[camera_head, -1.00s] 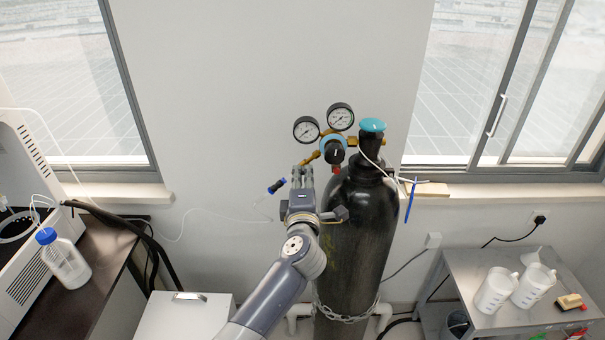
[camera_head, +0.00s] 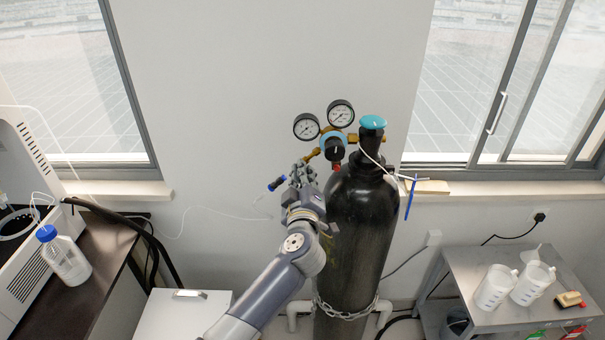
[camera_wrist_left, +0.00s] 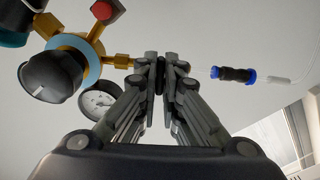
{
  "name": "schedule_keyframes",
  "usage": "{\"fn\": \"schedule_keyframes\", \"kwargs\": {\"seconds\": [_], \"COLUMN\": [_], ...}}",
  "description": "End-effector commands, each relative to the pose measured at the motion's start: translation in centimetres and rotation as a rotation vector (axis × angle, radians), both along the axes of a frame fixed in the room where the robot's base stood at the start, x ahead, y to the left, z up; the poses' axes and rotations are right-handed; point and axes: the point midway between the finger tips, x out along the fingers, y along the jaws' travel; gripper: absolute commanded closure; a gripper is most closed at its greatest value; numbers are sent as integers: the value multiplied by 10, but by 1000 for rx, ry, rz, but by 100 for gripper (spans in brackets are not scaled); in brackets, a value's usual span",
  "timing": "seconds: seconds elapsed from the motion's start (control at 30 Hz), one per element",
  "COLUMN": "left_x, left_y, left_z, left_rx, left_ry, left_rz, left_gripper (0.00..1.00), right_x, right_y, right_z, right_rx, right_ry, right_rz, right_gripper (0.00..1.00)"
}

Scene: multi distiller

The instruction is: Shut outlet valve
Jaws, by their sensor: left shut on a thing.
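The gas cylinder (camera_head: 350,235) stands in the middle with a brass regulator (camera_head: 352,138) on its neck. My left gripper (camera_head: 302,172) is at the outlet end of the regulator. In the left wrist view its fingers (camera_wrist_left: 160,76) are closed around a small dark knob on the brass outlet pipe (camera_wrist_left: 121,61), which looks like the outlet valve. The fingers hide most of this knob. The black regulator knob (camera_wrist_left: 55,74) is apart from the fingers, to their left. A black-and-blue hose connector (camera_wrist_left: 233,74) lies beyond them to the right. My right gripper is not in view.
Two pressure gauges (camera_head: 323,120) stand above the regulator. A teal cylinder valve handwheel (camera_head: 373,122) is on top. A chain (camera_head: 345,314) rings the cylinder. A metal cart (camera_head: 463,268) with white jugs is at right, and a dark bench (camera_head: 93,262) at left.

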Motion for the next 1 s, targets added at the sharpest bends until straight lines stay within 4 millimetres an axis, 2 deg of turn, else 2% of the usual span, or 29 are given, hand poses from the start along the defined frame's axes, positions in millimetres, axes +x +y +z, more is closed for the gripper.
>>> {"fn": "schedule_keyframes", "kwargs": {"seconds": [0.67,0.7,0.77,0.8,1.0], "left_x": [-1,-1,-1,-1,-1], "left_y": [-1,-1,-1,-1,-1], "left_z": [-5,-5,-5,-5,-3], "left_rx": [63,63,63,62,61], "left_ry": [8,8,9,8,5], "left_rz": [-2,-3,-2,-2,-1], "left_gripper": [100,87,73,70,70], "right_x": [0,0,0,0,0], "right_y": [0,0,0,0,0], "right_z": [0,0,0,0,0], "right_rx": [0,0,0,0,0], "right_ry": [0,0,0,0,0], "right_rz": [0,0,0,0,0], "right_gripper": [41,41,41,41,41]}}
